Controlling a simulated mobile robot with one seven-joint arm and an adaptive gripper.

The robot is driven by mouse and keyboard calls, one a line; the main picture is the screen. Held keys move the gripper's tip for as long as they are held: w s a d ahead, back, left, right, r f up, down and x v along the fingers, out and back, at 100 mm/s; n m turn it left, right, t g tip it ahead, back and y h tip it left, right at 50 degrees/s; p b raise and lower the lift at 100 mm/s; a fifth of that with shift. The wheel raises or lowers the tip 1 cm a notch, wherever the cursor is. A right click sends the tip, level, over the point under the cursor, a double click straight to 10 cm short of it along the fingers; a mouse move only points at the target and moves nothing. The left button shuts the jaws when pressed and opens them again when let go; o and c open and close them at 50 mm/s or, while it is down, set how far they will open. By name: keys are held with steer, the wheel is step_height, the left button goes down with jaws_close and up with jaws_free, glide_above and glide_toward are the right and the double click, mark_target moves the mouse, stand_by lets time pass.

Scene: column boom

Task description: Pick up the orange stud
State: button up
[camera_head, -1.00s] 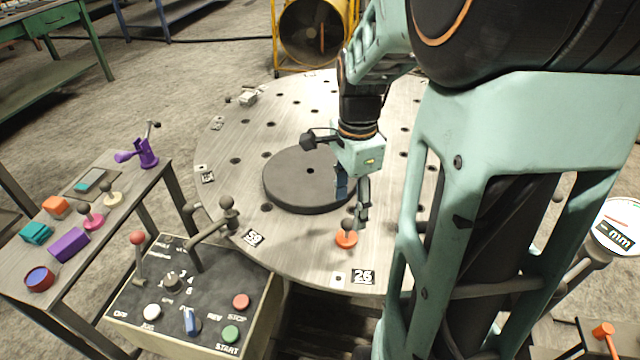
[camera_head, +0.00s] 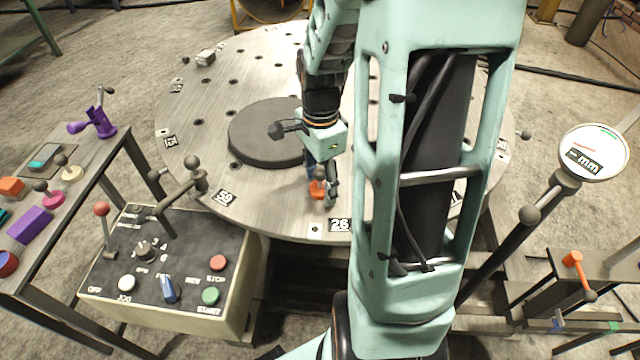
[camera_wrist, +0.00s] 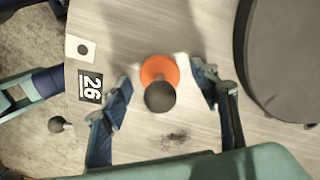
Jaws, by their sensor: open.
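The orange stud (camera_head: 317,191) stands on the round metal table (camera_head: 262,195) near its front edge, close to the "26" label. In the wrist view the stud (camera_wrist: 152,68) shows an orange base and a dark ball knob on top. My gripper (camera_head: 320,184) is over the stud in the head view, partly covering it. In the wrist view my gripper (camera_wrist: 160,90) is open, with one blue-padded finger on each side of the stud. Gaps show between the fingers and the knob, and nothing is held.
A dark raised disc (camera_head: 262,135) lies on the table behind my gripper. A control box (camera_head: 170,275) with a lever handle stands at the front left. A side bench (camera_head: 75,215) holds several coloured objects. A dial gauge (camera_head: 594,152) stands at the right.

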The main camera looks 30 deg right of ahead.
steer(key=c, duration=1.3)
steer(key=shift+o, duration=0.2)
steer(key=shift+r, duration=0.15)
